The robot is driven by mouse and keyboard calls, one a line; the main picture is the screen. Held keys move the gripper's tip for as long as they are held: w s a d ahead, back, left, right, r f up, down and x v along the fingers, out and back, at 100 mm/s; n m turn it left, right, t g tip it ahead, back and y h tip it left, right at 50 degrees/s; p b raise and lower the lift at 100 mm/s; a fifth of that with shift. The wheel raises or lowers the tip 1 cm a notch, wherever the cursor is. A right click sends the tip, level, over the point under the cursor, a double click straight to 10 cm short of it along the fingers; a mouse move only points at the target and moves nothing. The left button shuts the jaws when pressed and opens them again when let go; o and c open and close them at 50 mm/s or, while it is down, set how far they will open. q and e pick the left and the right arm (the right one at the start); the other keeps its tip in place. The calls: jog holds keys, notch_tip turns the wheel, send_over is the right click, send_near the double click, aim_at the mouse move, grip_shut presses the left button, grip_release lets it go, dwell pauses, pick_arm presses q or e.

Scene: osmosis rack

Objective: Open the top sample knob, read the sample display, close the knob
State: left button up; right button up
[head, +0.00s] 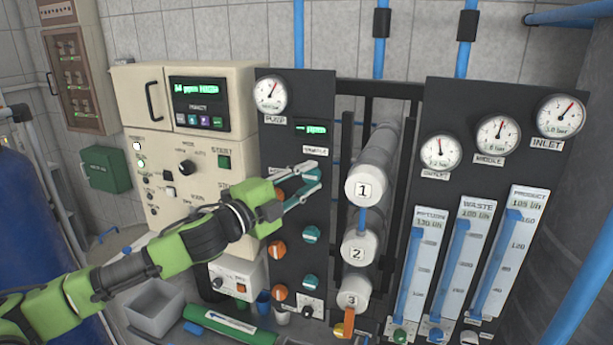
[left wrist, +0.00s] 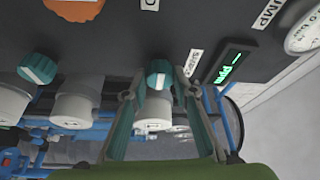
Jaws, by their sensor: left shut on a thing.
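My left gripper (head: 310,182) is at the top sample knob on the dark panel, just under the sample display. In the left wrist view the teal knob (left wrist: 158,74) sits between the two fingers (left wrist: 155,92), which are shut on it. In the head view the fingers largely hide this knob. The sample display (head: 312,129) is lit green and shows "ppm"; I cannot make out a clear number. It also shows in the left wrist view (left wrist: 228,66), at a slant. My right gripper is not in view.
Lower teal knobs (head: 311,235) and orange knobs (head: 277,249) are close below the gripper. White numbered cylinders (head: 362,187) stand to the right. A cream control box (head: 161,145) is at the left. Gauges and flow tubes (head: 462,262) fill the right panel.

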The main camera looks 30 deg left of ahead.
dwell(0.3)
pick_arm(q)
jog(key=o, duration=1.1)
jog(key=shift+s, duration=0.1)
jog(key=shift+s+a+f, duration=0.15)
jog(key=shift+s+f, duration=0.1)
jog(key=shift+s, duration=0.55)
jog(key=shift+s+a+f, duration=0.1)
jog(key=shift+s+a, duration=0.15)
jog(key=shift+s, duration=1.4)
jog(key=shift+s+a+f, duration=0.1)
jog(key=shift+s+a, duration=0.15)
jog(key=shift+s, duration=1.45)
jog(key=shift+s+a, duration=0.25)
jog(key=shift+s, duration=1.4)
